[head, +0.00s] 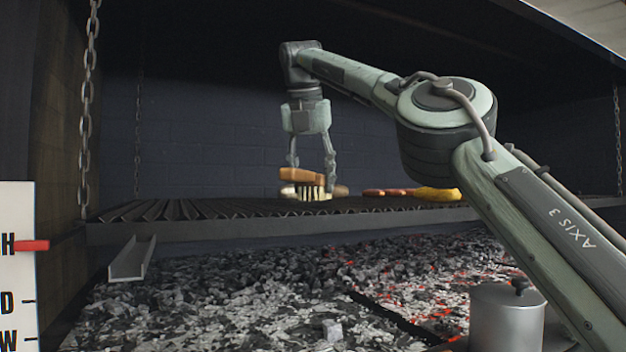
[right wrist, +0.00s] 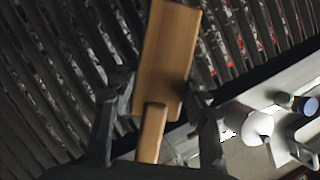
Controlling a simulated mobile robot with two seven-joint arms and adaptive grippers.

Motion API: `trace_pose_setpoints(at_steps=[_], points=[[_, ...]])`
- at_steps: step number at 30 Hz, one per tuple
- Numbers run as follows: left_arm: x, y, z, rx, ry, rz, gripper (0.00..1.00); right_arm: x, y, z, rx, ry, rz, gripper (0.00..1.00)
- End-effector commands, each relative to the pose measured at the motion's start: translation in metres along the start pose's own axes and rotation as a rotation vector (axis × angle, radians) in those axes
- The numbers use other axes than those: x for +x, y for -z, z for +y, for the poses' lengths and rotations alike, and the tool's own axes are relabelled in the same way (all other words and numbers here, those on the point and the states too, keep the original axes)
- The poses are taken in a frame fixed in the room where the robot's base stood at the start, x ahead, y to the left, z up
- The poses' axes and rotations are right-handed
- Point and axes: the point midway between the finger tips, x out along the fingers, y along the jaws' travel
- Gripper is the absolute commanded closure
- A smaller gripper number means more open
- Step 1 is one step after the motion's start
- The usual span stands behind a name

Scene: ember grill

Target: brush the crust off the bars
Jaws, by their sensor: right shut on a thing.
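My right gripper (head: 311,174) points down over the grill bars (head: 200,209) and is shut on a wooden brush (head: 302,175) with pale bristles facing down. The bristles are at or just above the bars; I cannot tell whether they touch. In the right wrist view the brush's flat wooden back (right wrist: 168,50) and its short handle (right wrist: 152,132) lie between the fingers, over dark slanted bars (right wrist: 60,75). I cannot make out any crust on the bars. My left gripper is in neither view.
Reddish sausages (head: 388,192) and a yellow food piece (head: 437,194) lie on the bars at right. Grey and glowing coals (head: 250,285) lie below. A metal trough (head: 131,259) is at left, a metal pot (head: 507,318) at front right. Chains (head: 88,105) hang at the sides.

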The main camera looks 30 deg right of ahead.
Motion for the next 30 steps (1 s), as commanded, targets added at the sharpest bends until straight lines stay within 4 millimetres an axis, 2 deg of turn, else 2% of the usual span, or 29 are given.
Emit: trace_pose_setpoints(at_steps=[30], points=[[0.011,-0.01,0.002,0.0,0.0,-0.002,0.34,0.015,0.006,0.0,0.0,0.0,-0.001,0.91]])
